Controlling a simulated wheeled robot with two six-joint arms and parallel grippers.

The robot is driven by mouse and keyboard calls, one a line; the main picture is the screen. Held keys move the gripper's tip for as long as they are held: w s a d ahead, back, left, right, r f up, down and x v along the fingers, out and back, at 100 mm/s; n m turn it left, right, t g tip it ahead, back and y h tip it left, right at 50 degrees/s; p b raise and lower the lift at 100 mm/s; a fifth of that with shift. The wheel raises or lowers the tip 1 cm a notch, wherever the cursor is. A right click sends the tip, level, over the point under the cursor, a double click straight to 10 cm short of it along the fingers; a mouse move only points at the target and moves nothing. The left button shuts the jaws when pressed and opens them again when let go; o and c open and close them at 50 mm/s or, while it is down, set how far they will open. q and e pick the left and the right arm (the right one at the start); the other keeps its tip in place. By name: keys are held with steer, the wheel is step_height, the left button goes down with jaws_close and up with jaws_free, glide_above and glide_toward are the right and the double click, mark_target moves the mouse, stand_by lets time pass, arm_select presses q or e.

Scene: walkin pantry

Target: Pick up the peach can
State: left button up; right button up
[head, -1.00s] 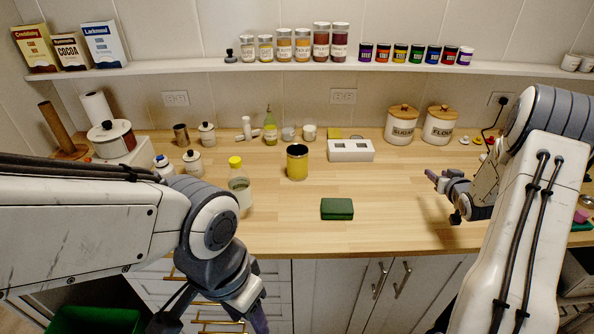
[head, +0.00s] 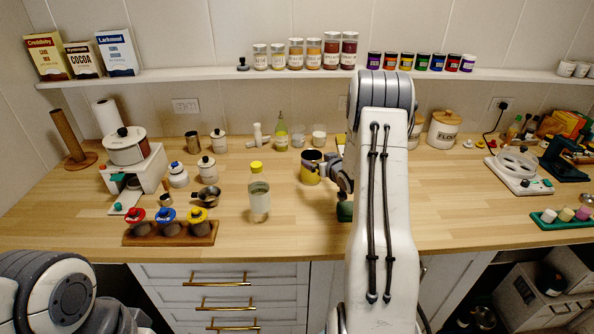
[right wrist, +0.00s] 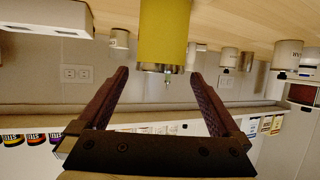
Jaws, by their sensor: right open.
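The peach can is taken to be the yellow can (head: 311,174), which stands upright on the wooden counter with a dark top and a metal rim. My right gripper (head: 318,164) is at the can's right side in the head view and partly covers it. In the right wrist view the picture is upside down, and the yellow can (right wrist: 163,32) appears just beyond the fingertips, centred between them. The right gripper (right wrist: 162,76) is open and empty there. My left arm shows at the lower left, but its gripper is out of view.
A clear bottle with a yellow cap (head: 259,200) stands left of the can. A green block (head: 344,211) is partly hidden by my right arm. Rack jars (head: 170,228) stand front left. A flour canister (head: 443,129) stands right. Bare counter lies in front of the can.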

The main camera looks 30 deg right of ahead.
mark_target(308, 157)
steer(key=p+x, duration=0.1)
steer(key=x, duration=0.3)
steer(key=shift+w, duration=0.1)
steer(key=p+x, duration=0.2)
steer(key=x, duration=0.2)
steer(key=shift+w+f, duration=0.15)
steer(key=shift+f, duration=0.2)
steer(key=shift+w+d+f, duration=0.1)
steer(key=shift+w+f, duration=0.1)
steer(key=shift+w, duration=0.15)
steer(key=c, duration=1)
